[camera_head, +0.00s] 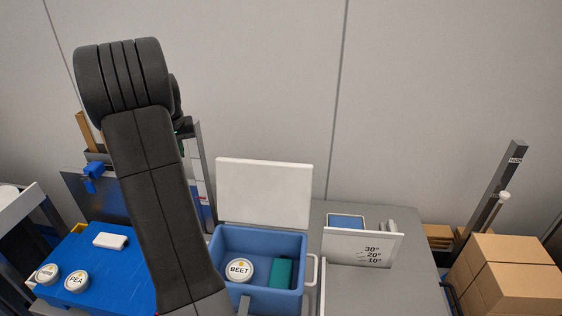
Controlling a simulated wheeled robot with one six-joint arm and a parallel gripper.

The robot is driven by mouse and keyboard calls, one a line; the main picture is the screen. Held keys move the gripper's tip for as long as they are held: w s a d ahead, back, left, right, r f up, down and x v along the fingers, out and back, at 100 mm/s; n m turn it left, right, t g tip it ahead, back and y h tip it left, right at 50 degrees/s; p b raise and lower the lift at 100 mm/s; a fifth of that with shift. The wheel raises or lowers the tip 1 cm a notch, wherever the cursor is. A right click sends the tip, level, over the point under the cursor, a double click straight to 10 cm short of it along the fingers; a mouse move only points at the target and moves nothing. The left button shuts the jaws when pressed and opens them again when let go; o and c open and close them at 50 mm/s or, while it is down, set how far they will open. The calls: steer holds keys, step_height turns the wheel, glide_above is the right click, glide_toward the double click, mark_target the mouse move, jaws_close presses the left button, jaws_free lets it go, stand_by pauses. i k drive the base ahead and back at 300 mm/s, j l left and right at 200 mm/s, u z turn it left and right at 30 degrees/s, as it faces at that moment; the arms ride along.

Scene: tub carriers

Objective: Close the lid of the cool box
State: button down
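The cool box (305,242) is a blue open-topped box right of my arm in the head view. Its white lid (264,193) stands up at the back edge, raised and open. A white handle shows at the box's right side. Inside lie a round tub (239,270) marked BEET and a green block (281,273). My dark arm rises left of the box and covers what is behind it. My gripper is not visible; nothing of its fingers can be made out.
A blue surface (122,276) at left holds tubs, one marked PEA (77,280), and a white block (110,241). Right of the box is a grey tabletop (390,290) with an angle-marked white panel (352,247). Cardboard boxes (505,270) stand far right. A wall closes the back.

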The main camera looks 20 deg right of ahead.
mark_target(272, 194)
steer(key=j+z, duration=0.15)
steer(key=z, duration=0.35)
steer(key=j+z, duration=0.15)
steer(key=z, duration=0.3)
steer(key=i, duration=0.05)
